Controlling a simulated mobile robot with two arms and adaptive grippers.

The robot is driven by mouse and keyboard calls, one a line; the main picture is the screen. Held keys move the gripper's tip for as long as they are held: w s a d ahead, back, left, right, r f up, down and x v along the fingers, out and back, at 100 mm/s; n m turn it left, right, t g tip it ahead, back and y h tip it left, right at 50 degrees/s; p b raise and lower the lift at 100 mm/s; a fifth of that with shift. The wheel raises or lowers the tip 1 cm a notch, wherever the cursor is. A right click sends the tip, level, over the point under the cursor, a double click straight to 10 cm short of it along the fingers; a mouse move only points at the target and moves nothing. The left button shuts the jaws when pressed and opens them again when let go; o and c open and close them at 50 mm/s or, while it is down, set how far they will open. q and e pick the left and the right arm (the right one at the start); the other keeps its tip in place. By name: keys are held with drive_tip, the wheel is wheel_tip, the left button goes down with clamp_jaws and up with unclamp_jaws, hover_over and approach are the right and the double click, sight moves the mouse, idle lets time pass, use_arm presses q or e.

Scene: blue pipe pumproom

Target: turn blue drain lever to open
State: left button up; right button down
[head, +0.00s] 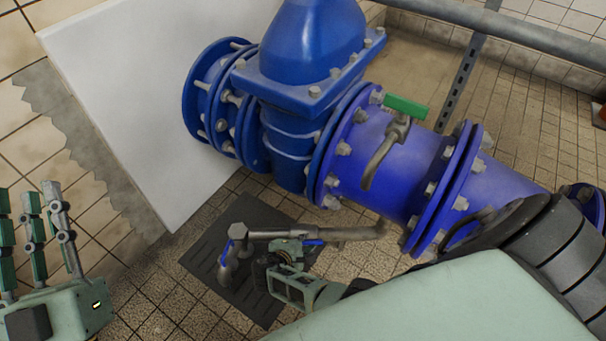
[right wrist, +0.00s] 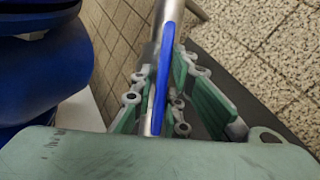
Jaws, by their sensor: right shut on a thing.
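The blue drain lever (head: 314,242) shows as a small blue piece beside the grey drain pipe (head: 345,234), low in front of the big blue pipe. My right gripper (head: 289,254) is shut on it and hides part of it. In the right wrist view the lever (right wrist: 165,70) is a long blue strip between the green-padded fingers, along a grey metal pipe (right wrist: 155,60). My left gripper (head: 18,235) is at the left edge, fingers pointing up, with an empty gap between them; part of it is cut off.
A large blue flanged pipe (head: 395,165) and valve body (head: 305,50) stand behind my right gripper. A green-handled lever (head: 405,106) sits on the pipe's side. A dark mat (head: 210,258) lies on the tiled floor under the drain pipe. A white panel (head: 130,100) leans behind.

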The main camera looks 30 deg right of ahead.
drive_tip(key=shift+s+a+f, duration=0.25)
drive_tip(key=shift+a+f, duration=0.05)
drive_tip(key=shift+a, duration=0.05)
drive_tip(key=c, duration=1.9)
unclamp_jaws()
drive_tip(key=shift+o, duration=0.3)
drive_tip(key=shift+w+d+r, duration=0.1)
drive_tip(key=shift+r, duration=0.1)
drive_tip(key=v, duration=1.2)
